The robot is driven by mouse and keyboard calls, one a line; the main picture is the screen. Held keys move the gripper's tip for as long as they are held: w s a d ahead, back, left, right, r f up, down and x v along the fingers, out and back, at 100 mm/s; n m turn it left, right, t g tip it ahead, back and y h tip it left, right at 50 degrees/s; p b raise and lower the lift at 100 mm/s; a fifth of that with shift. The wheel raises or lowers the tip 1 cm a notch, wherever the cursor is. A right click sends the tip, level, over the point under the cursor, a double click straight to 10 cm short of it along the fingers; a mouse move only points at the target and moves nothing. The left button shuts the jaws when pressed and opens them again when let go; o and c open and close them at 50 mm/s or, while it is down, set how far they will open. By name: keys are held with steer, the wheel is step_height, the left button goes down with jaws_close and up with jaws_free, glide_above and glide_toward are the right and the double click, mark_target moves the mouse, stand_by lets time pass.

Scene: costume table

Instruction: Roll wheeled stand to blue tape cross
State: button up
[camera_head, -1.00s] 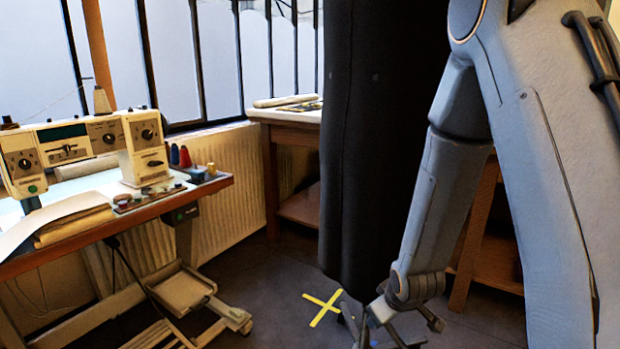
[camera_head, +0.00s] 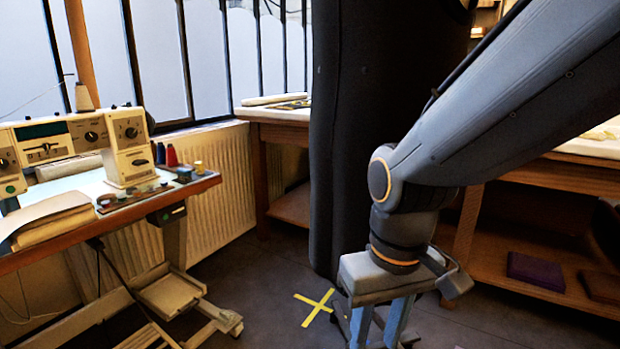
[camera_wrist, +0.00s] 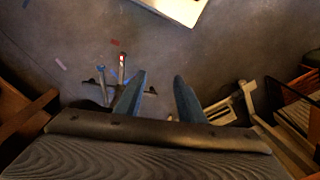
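A tall dark garment-like form (camera_head: 350,130) stands upright in the head view, apparently on the wheeled stand. Part of the stand's legged base (camera_head: 342,316) shows below it, partly hidden by my gripper; legs also show in the wrist view (camera_wrist: 104,86). A yellow tape cross (camera_head: 315,307) lies on the floor just left of the base. I cannot make out a blue cross. My gripper (camera_head: 378,338) points down in front of the stand, its fingers apart. In the wrist view its fingertips (camera_wrist: 160,77) have only floor between them, with the legs to their left.
A sewing machine table (camera_head: 160,207) with a wheeled underframe (camera_head: 215,318) stands at the left. A wooden table (camera_head: 260,115) is behind the stand. Wooden shelving (camera_head: 560,262) stands at the right. Floor is bare between the sewing table and the cross.

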steer(key=s+d+r+m+p, duration=0.2)
steer(key=d+r+p, duration=0.7)
steer(key=p, duration=1)
step_height(320, 180, up, 3)
steer(key=shift+s+d+r+m+h+p, duration=0.2)
steer(key=shift+s+d+m+h+p, duration=0.15)
steer(key=shift+m, duration=0.45)
